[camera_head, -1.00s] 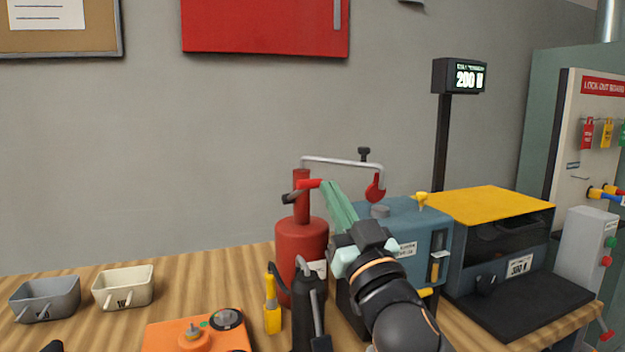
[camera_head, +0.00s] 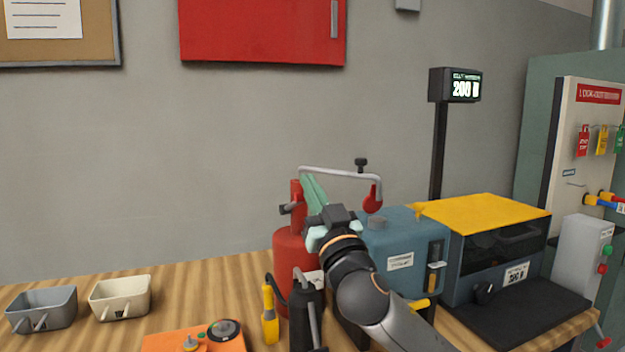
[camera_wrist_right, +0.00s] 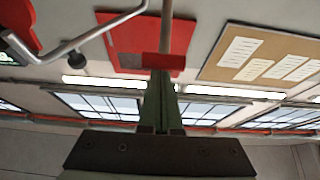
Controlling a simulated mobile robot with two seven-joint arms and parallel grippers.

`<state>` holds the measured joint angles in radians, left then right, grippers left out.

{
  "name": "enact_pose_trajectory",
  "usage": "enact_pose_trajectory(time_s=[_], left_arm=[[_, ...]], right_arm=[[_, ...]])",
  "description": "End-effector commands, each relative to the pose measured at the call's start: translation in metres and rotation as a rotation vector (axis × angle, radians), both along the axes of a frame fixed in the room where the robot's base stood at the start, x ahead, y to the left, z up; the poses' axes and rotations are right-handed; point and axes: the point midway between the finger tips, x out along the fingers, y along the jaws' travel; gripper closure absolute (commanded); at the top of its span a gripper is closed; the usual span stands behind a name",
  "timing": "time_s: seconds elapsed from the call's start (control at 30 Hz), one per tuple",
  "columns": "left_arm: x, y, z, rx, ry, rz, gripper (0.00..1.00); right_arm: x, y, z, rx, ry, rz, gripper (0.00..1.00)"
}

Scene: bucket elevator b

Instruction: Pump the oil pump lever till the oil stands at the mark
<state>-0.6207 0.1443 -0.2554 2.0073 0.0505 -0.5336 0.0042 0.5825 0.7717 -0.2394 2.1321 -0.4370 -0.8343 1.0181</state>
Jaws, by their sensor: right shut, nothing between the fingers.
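The red oil pump (camera_head: 293,250) stands on the bench as a cylinder with a narrower neck. A bent grey pipe (camera_head: 338,171) runs above it to a red end piece over the blue box (camera_head: 399,262). My right gripper (camera_head: 310,182) is shut and empty, its green fingers up beside the pump's neck. In the right wrist view a red bar (camera_wrist_right: 165,66) lies across just beyond the fingertips; contact cannot be told. The lever is mostly hidden behind the fingers. A narrow upright gauge (camera_head: 434,278) is on the blue box's front; its level is too small to read. My left gripper is not in view.
A dark pump-like can (camera_head: 306,318) and a yellow tool (camera_head: 269,318) stand close in front of the red pump. An orange unit (camera_head: 195,341) and two trays, grey (camera_head: 43,309) and cream (camera_head: 121,298), are left. A yellow-topped machine (camera_head: 487,208) is right.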

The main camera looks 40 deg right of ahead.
Motion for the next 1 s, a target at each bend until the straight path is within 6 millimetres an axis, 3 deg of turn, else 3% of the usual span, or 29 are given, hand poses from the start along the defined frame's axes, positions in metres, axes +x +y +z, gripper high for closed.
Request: enact_pose_trajectory(time_s=[0.57,0.93,1.0], left_arm=[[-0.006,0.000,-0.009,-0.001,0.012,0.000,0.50],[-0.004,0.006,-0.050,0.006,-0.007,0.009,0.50],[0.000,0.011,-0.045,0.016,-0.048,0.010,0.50]], right_arm=[[-0.003,0.001,-0.015,0.001,0.000,0.002,1.00],[-0.019,0.005,-0.079,0.008,0.003,0.004,1.00],[-0.020,0.005,-0.090,0.007,0.004,0.002,1.00]])
